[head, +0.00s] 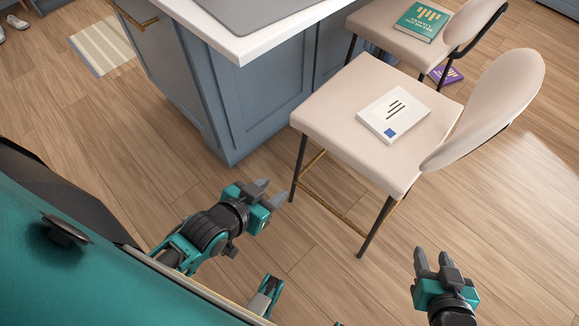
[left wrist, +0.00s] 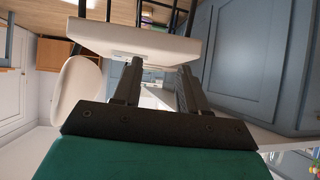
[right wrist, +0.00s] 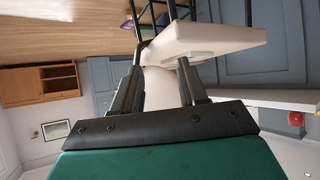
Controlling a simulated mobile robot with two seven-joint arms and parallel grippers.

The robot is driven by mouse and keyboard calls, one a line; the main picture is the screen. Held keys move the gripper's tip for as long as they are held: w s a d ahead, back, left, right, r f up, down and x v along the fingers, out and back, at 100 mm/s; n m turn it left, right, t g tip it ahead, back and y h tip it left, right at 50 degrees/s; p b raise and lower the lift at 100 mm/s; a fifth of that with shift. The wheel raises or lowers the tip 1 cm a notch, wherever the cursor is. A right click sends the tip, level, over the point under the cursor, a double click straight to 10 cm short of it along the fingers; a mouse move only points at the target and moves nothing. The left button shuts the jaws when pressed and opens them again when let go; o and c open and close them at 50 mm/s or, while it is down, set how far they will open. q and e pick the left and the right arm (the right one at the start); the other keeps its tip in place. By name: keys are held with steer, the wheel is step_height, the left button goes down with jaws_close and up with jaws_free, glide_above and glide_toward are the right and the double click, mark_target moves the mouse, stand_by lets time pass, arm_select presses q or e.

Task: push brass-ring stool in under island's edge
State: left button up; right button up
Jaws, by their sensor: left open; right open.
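The near stool (head: 340,100) has a cream seat, a rounded cream backrest (head: 495,105), dark legs and a brass ring (head: 335,207) low between the legs. It stands beside the blue kitchen island (head: 250,105), its backrest to the right, away from the island. A white book (head: 394,115) lies on its seat. My left gripper (head: 270,192) is open and empty, just left of the near front leg. My right gripper (head: 433,257) is open and empty, below and right of the stool. The seat also shows beyond the fingers in the left wrist view (left wrist: 135,42) and right wrist view (right wrist: 200,38).
A second cream stool (head: 385,27) carrying a teal book (head: 420,22) stands behind the near one. A purple book (head: 447,75) lies on the floor by it. The island's white worktop (head: 240,48) overhangs. A striped mat (head: 103,45) lies at the left. Wooden floor is clear at the right.

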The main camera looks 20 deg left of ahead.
steer(key=shift+a, duration=0.1)
